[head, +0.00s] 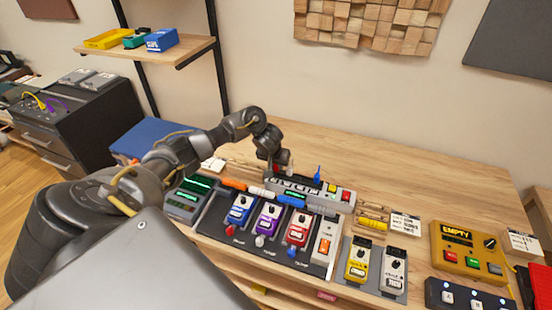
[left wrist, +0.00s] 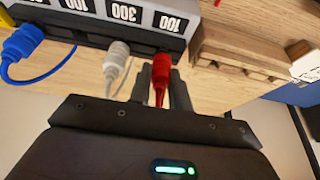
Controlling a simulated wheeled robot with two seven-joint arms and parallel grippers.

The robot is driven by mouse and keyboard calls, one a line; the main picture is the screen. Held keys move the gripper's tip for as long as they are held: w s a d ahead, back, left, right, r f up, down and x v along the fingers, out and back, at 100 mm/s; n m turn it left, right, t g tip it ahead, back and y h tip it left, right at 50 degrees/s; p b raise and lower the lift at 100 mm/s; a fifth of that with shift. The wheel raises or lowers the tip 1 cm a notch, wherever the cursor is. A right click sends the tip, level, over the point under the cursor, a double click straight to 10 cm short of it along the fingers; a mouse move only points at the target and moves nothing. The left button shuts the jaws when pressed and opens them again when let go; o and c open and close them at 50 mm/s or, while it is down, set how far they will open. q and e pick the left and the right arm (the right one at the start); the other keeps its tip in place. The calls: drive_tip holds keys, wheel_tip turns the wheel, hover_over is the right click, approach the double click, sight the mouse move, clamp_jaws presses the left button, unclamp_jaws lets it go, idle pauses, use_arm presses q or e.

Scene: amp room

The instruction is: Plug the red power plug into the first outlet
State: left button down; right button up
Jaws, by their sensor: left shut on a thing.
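The red power plug (left wrist: 161,72) is between the two fingers of my left gripper (left wrist: 160,88), its red cable running back toward the wrist. Its front end meets the edge of the grey power supply (left wrist: 150,38) below the end label reading 100; I cannot tell how deep it sits. A white plug (left wrist: 118,52) is beside it below the 300 label, and a blue plug (left wrist: 22,42) is farther left. In the head view my left gripper (head: 273,166) is at the left back of the power supply (head: 340,200), with the blue plug (head: 317,175) to the right.
Blue, purple and red pedals (head: 267,218) stand on a dark board in front of the power supply. A yellow pedal (head: 358,262) and a yellow EMPTY box (head: 466,250) are to the right. A wooden rack (left wrist: 240,58) is beside the supply. The bench behind is clear.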

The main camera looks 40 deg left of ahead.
use_arm(q)
drive_tip(key=shift+p, duration=0.45)
idle(0.3)
drive_tip(key=c, duration=0.8)
unclamp_jaws()
wheel_tip(320, 180, up, 5)
drive_tip(key=p, duration=0.6)
drive_tip(key=shift+r+p, duration=0.7)
drive_tip(key=shift+r, duration=0.25)
idle(0.3)
